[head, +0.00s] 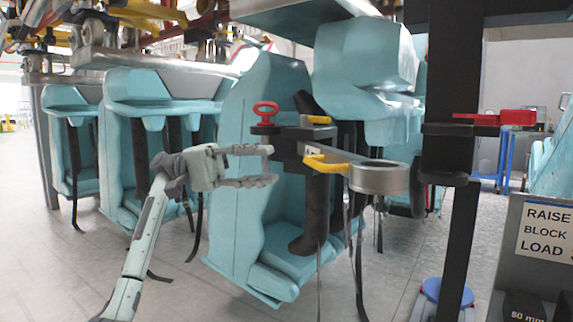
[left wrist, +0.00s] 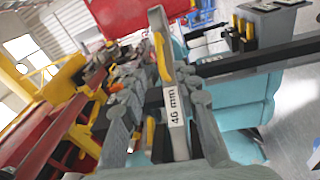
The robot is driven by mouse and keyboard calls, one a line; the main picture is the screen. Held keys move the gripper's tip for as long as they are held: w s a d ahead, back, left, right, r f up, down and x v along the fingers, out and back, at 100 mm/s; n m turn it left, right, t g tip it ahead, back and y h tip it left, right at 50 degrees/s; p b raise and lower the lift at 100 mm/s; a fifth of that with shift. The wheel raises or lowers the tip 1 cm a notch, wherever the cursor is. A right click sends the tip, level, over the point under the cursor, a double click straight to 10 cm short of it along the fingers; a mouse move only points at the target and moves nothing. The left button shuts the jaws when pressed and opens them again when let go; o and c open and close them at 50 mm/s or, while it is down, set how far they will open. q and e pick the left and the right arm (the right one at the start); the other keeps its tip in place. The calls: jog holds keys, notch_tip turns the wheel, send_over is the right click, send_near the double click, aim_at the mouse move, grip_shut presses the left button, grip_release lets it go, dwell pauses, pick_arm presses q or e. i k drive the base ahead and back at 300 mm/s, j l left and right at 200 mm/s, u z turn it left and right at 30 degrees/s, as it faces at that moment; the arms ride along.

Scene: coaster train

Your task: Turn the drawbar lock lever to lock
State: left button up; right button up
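A grey drawbar with a round ring (head: 380,178) stands out in front of the teal seats. A yellow lever (head: 327,163) lies along it beside the ring, and a smaller yellow piece (head: 318,119) sits above. I cannot tell for certain which is the lock lever. My left gripper (head: 271,164) is open, just left of the drawbar, with fingers pointing right. In the left wrist view, a grey bar labelled 46 mm (left wrist: 174,115) shows between the open fingers (left wrist: 160,85); contact is unclear. My right gripper is out of view.
Teal coaster seats (head: 165,110) hang close behind the drawbar, with dark straps dangling. A black post (head: 452,90) with a red lever (head: 500,117) stands to the right, near a RAISE BLOCK LOAD sign (head: 546,229). The floor at lower left is clear.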

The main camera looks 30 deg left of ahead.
aim_at(306, 121)
jog(key=k, duration=1)
